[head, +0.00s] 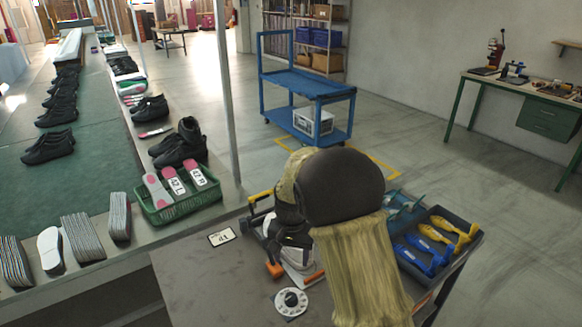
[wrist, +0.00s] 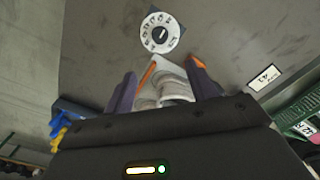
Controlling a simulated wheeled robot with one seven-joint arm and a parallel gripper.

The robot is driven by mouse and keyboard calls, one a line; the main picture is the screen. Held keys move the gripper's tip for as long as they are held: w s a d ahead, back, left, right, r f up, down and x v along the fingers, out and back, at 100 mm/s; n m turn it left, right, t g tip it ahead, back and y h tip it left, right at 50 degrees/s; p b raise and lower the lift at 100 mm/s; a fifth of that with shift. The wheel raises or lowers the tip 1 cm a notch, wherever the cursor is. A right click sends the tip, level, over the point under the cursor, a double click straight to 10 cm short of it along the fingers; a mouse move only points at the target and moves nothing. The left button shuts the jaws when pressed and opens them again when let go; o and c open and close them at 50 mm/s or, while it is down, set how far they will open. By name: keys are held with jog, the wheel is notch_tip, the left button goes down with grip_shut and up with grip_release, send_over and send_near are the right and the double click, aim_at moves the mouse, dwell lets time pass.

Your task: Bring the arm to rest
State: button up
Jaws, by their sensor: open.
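My gripper (head: 295,272) is low over the grey worktable (head: 190,270), partly hidden by my arm in the head view. In the wrist view its two dark fingers stand apart, and my gripper (wrist: 165,78) is open. A pale grey-white item (wrist: 172,86) with an orange edge shows between and beyond the fingers. I cannot tell whether the fingers touch it. A round white dial (head: 291,302) with marks around its rim lies on the table near the fingertips. It also shows in the wrist view (wrist: 162,33).
A blue-and-yellow tool tray (head: 440,225) lies right of my arm. A small number card (head: 222,237) lies left of it. A green crate (head: 178,207) of labelled insoles stands on the shoe line at left. A blue cart (head: 308,92) stands behind; floor is free at right.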

jog(key=s+d+r+n+t+p, duration=0.1)
jog(key=s+d+r+p, duration=0.1)
jog(key=s+d+r, duration=0.2)
jog(key=s+d+r+n+t+p, duration=0.1)
jog(key=s+d+r, duration=0.4)
jog(key=s+d, duration=0.6)
jog(key=s+p, duration=0.1)
jog(key=s, duration=0.2)
jog(key=shift+s+t+p, duration=0.3)
jog(key=shift+s+p, duration=0.05)
jog(key=shift+s, duration=0.05)
